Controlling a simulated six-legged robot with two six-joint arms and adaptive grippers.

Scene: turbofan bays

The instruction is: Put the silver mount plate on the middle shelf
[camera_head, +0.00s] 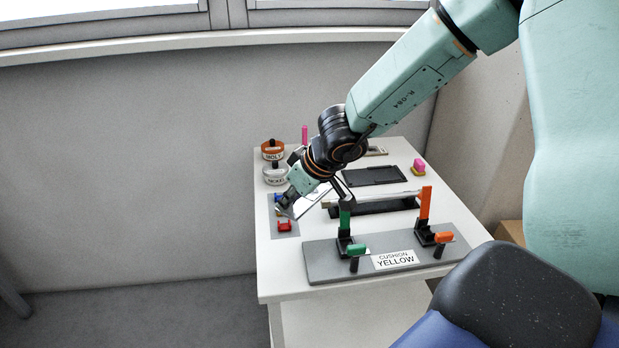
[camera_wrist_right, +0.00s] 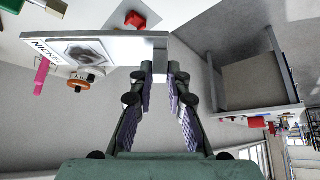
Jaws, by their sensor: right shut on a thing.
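The silver mount plate (camera_head: 312,203) is a flat, bright piece at my right gripper (camera_head: 287,207), above the left part of the white table. In the right wrist view, my right gripper (camera_wrist_right: 160,82) is shut on one end of the silver plate (camera_wrist_right: 125,48), which reaches out to the left. The fingers and arm hide part of the plate in the head view. I cannot tell for sure which shelf is the middle one. My left gripper is not in view.
The white table (camera_head: 275,255) carries a grey fixture (camera_head: 320,265) with green and orange clamps. A red block (camera_head: 284,226) lies near the gripper. A framed unit (camera_wrist_right: 255,70) shows in the wrist view.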

